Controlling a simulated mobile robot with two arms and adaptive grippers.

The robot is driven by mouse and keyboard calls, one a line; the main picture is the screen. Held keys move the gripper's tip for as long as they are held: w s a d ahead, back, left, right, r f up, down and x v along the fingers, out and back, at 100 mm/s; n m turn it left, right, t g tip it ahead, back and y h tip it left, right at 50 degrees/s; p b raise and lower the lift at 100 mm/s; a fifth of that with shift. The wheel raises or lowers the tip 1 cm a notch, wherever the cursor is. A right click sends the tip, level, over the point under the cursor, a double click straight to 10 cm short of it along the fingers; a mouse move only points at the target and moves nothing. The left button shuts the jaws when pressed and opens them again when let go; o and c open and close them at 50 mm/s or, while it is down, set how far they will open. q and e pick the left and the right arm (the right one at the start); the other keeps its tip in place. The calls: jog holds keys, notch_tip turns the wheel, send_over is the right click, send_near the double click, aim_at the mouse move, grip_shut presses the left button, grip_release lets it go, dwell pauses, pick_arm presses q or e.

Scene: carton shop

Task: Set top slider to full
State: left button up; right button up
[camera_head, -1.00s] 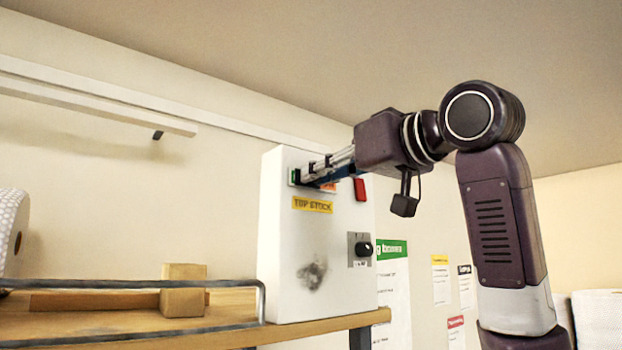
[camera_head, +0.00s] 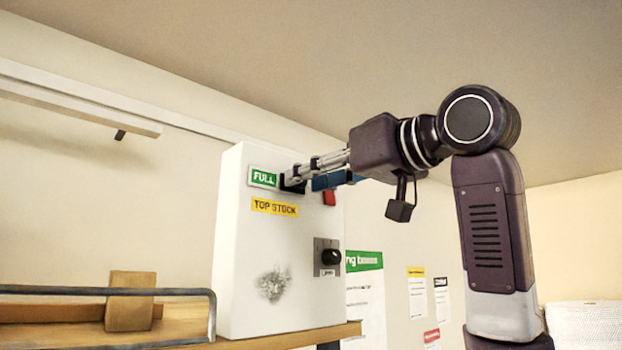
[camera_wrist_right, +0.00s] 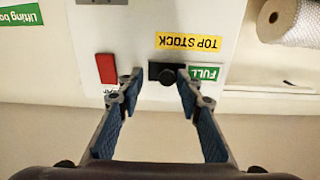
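A white box (camera_head: 275,245) carries a yellow TOP STOCK label (camera_head: 274,206). Above it are a green FULL label (camera_head: 263,178) on the left and a red label (camera_head: 329,198) on the right. The black slider (camera_wrist_right: 167,72) sits between these labels, close to FULL, in the upside-down right wrist view. My right gripper (camera_wrist_right: 155,79) is open, with its fingertips on either side of the slider knob. The fingertip on the FULL side overlaps the slider's edge; I cannot tell whether it touches. In the head view my right gripper (camera_head: 292,181) partly hides the slider. My left gripper is not in view.
A black knob (camera_head: 331,257) is on the box's lower right. The box stands on a wooden shelf (camera_head: 180,325) with a metal rail (camera_head: 110,291) and a wooden block (camera_head: 131,300) to its left. Posters (camera_head: 364,295) hang on the wall to the right.

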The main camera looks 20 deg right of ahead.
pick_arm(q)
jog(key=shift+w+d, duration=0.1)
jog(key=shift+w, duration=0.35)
pick_arm(e)
jog(key=v, duration=1.2)
